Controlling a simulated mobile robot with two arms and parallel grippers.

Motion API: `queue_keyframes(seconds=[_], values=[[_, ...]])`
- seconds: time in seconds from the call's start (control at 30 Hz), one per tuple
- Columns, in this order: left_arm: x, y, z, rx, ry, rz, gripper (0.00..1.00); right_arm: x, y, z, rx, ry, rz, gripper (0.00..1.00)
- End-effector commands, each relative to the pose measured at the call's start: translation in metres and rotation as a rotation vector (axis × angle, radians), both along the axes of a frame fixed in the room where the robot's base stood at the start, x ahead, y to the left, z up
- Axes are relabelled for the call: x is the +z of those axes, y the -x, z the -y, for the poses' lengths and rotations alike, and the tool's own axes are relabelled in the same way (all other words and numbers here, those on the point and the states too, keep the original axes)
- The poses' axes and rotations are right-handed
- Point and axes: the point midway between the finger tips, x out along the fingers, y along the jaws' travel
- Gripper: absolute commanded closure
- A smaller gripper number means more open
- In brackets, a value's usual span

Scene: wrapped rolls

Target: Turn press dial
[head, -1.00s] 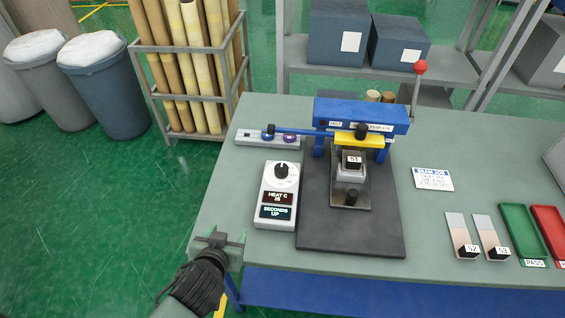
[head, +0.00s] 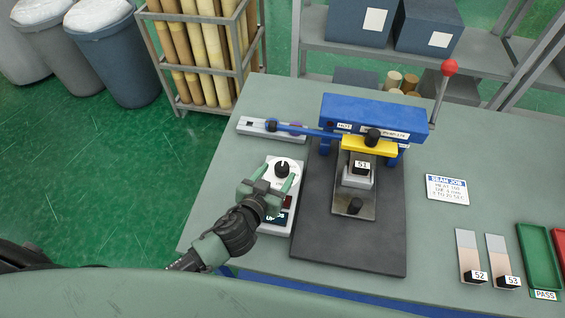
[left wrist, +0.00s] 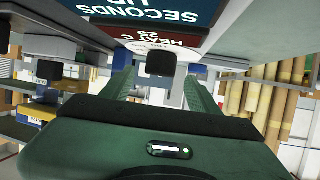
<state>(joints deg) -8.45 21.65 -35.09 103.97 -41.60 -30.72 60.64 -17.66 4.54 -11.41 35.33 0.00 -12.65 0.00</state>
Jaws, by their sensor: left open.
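The press dial is a black knob (head: 282,169) on top of a white control box (head: 272,228), left of the press. In the left wrist view the knob (left wrist: 161,62) shows ahead, between the two green fingers. My left gripper (head: 276,179) is open above the box, its fingertips close to the knob; I cannot tell whether they touch it. The hand partly covers the box's displays in the head view. The left wrist view shows the red HEAT C display (left wrist: 160,38), reading 25, and the SECONDS display (left wrist: 150,10), both upside down. My right gripper is out of view.
The blue press (head: 372,112) with its yellow bar and dark base plate (head: 345,245) stands right of the box. A grey strip with knobs (head: 255,125) lies behind it. Sample strips, a card (head: 447,188) and a green tray (head: 538,255) are at right.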

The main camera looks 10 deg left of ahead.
Motion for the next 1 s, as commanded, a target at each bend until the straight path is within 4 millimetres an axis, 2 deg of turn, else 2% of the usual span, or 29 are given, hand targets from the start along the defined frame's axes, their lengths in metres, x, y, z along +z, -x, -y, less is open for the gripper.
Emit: queue_keyframes(seconds=[0.1, 0.23, 0.43, 0.63, 0.67, 0.87, 1.0], values=[[-0.004, -0.018, 0.004, 0.000, 0.000, 0.001, 0.39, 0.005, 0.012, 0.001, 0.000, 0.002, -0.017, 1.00], [-0.010, -0.030, 0.006, 0.001, -0.001, 0.001, 0.39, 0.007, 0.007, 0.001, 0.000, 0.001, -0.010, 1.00], [-0.015, -0.037, 0.008, 0.000, 0.002, 0.000, 0.39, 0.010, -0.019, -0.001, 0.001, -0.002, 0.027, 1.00], [-0.015, -0.037, 0.008, -0.001, 0.001, 0.000, 0.39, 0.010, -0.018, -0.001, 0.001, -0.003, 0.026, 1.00], [-0.015, -0.037, 0.008, -0.001, 0.001, 0.000, 0.42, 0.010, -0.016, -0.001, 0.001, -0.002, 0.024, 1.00], [-0.015, -0.037, 0.007, 0.000, 0.001, 0.000, 0.97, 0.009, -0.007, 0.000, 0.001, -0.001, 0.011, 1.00], [-0.015, -0.037, 0.007, -0.003, 0.001, -0.001, 1.00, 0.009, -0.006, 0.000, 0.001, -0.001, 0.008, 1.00]])
